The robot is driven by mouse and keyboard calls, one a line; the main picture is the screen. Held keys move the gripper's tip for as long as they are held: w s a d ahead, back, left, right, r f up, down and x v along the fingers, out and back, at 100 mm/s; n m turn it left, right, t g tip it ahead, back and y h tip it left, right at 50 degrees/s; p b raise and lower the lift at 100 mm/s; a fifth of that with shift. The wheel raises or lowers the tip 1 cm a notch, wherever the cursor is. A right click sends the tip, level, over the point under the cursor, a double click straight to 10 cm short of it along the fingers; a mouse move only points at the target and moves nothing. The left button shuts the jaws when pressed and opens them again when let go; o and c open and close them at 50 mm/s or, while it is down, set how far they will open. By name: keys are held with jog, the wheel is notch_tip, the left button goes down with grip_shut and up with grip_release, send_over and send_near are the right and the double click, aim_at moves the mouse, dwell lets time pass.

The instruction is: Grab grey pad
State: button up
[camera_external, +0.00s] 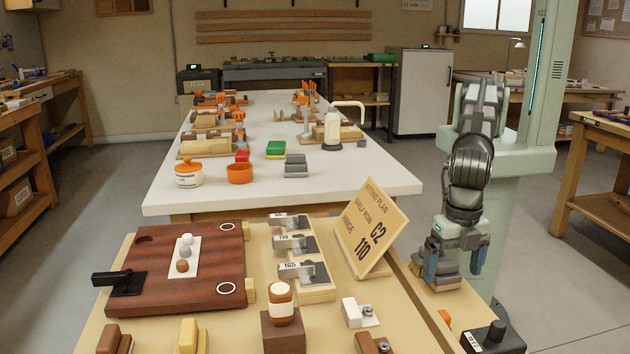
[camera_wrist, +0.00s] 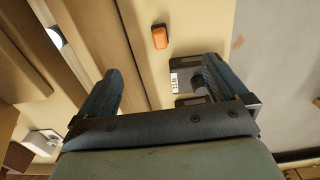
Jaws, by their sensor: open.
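A small stack of grey pads (camera_external: 296,165) lies on the white table, right of a green and yellow sponge (camera_external: 276,149). I cannot tell whether these are separate pieces or one stepped block. My gripper (camera_external: 455,264) hangs low at the right edge of the near bench, well to the right of and nearer than the grey stack. In the wrist view my gripper (camera_wrist: 158,88) has its two dark fingers wide apart with nothing held between them. The grey stack does not show in the wrist view.
Below my gripper are an orange piece (camera_wrist: 159,37) and a black labelled device (camera_wrist: 188,76). A tilted wooden sign (camera_external: 370,228) stands left of my gripper. An orange bowl (camera_external: 240,173) and a white bottle (camera_external: 332,131) flank the grey stack. The white table's front right is clear.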

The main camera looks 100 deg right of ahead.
notch_tip(320, 180, up, 22)
jog(key=w+d+m, duration=0.9)
jog(key=w+d, duration=0.2)
jog(key=d, duration=0.2)
jog(key=m, duration=2.8)
send_over(296, 163)
jog(key=d, duration=0.1)
notch_tip(296, 163, down, 4)
jog(key=shift+f, duration=7.75)
jog(key=shift+c, duration=0.3)
